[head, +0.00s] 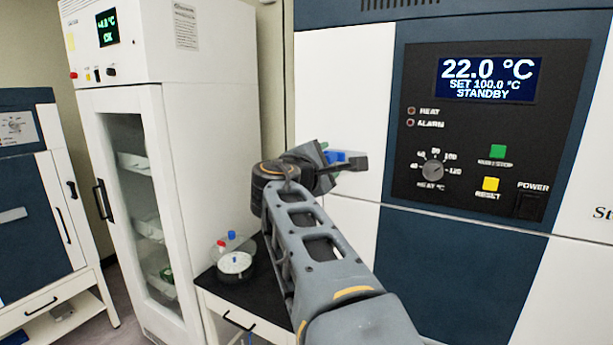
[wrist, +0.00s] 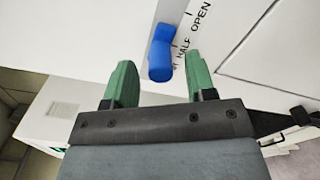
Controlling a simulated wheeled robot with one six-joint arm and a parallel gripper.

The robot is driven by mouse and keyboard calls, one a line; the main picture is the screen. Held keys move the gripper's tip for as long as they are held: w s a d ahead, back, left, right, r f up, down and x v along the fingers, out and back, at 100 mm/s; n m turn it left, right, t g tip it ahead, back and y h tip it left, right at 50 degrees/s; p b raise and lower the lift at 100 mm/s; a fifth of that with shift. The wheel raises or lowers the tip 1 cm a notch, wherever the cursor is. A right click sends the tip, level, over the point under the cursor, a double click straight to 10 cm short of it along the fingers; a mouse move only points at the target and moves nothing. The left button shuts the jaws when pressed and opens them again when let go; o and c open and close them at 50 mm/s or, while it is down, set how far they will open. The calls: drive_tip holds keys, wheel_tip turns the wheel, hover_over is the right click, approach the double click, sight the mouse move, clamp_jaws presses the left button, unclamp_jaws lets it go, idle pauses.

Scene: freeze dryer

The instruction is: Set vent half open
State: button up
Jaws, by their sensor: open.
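The vent handle (wrist: 160,60) is a blue rounded lever on a white panel in the wrist view. Printed marks run beside it: HALF (wrist: 183,33) and OPEN (wrist: 201,13) further up. A mark below HALF is mostly hidden by the handle and finger. The handle's lower end lies below the HALF mark. My gripper (wrist: 160,64) is open, with one green finger on either side of the handle and visible gaps to both. In the head view, blue (head: 345,156) shows behind my gripper (head: 338,166), at the side of the white cabinet.
A dark control panel (head: 485,125) with display, dial and buttons is right of my gripper. A tall white fridge-like cabinet (head: 205,150) stands left. A low black-topped bench (head: 258,290) holds a round white device (head: 235,264) and small bottles.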

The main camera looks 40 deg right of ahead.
drive_tip(key=b+v, duration=0.2)
drive_tip(key=v, duration=0.8)
drive_tip(key=shift+a+b, duration=0.35)
drive_tip(key=shift+a, duration=0.05)
drive_tip(key=shift+s, duration=0.1)
